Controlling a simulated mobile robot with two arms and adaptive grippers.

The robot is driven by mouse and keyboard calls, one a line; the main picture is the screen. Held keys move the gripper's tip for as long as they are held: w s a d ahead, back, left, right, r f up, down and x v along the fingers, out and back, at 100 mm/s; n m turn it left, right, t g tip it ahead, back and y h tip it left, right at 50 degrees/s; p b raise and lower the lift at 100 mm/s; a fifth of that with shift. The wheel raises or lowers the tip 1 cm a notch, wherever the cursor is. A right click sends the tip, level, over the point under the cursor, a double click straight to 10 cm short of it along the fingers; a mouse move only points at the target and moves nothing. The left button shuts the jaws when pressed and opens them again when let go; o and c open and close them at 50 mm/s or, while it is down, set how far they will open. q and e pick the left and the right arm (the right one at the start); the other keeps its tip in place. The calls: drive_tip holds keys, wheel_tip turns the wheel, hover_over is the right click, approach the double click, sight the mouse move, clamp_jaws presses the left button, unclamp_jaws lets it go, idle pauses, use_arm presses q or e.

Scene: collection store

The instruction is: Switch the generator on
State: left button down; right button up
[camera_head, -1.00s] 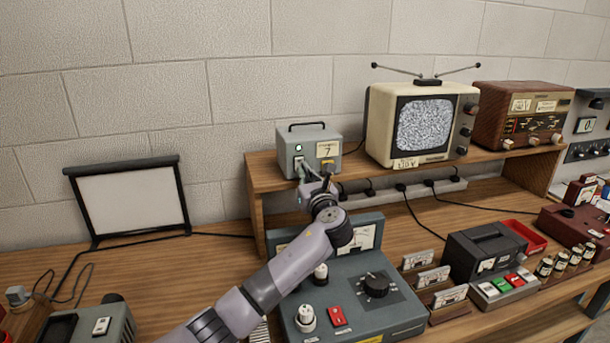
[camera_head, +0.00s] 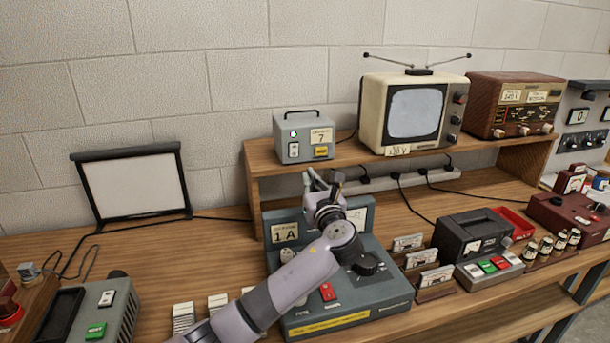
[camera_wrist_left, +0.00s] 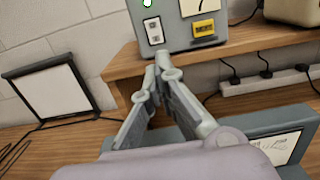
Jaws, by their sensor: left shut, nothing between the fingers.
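The generator (camera_head: 307,138) is a grey box with a black handle and a label with a 7, on the wooden shelf. Its front has a lit green lamp (camera_head: 293,134), a white rocker switch (camera_head: 294,150) and a yellow plate (camera_head: 321,152). In the left wrist view the switch (camera_wrist_left: 153,31) and lamp (camera_wrist_left: 148,2) show just above my fingers. My left gripper (camera_head: 320,178) is shut and empty, below and in front of the generator, apart from it; it also shows in the left wrist view (camera_wrist_left: 160,66). My right gripper is not in view.
A television (camera_head: 415,112) with a plain grey-blue screen and a brown radio (camera_head: 513,105) stand right of the generator. My left arm crosses a grey console (camera_head: 345,305) marked 1A. Cassettes, a black device (camera_head: 470,245) and a red tray (camera_head: 513,226) lie to the right.

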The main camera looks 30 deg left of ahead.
use_arm(q)
drive_tip(key=shift+v, duration=1.55)
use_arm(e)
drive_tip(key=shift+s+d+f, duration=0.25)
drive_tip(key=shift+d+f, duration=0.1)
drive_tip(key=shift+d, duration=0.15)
use_arm(q)
drive_tip(key=shift+d, duration=0.1)
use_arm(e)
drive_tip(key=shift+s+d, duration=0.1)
